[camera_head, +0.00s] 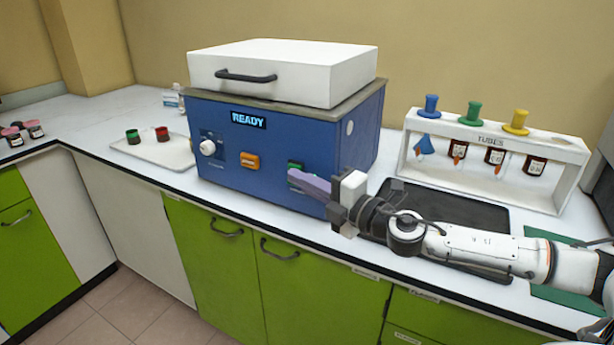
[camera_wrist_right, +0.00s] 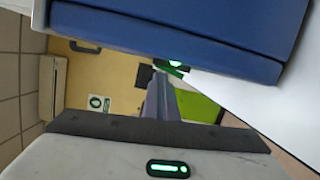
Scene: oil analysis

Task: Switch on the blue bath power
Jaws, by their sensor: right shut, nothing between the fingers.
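The blue bath (camera_head: 290,125) stands on the counter with a white lid (camera_head: 285,68) on top. Its lit display (camera_head: 248,119) reads READY. The front carries a white knob (camera_head: 207,147), an orange switch (camera_head: 249,160) and a green switch (camera_head: 294,167), partly hidden by my right gripper. My right gripper (camera_head: 297,178) is shut and empty, its fingertips at the green switch; I cannot tell whether they touch it. In the right wrist view the shut fingers (camera_wrist_right: 162,98) point toward a small green part beside the blue bath wall (camera_wrist_right: 170,35). My left gripper is out of view.
A tray (camera_head: 165,150) with a green and a red jar is at the left.

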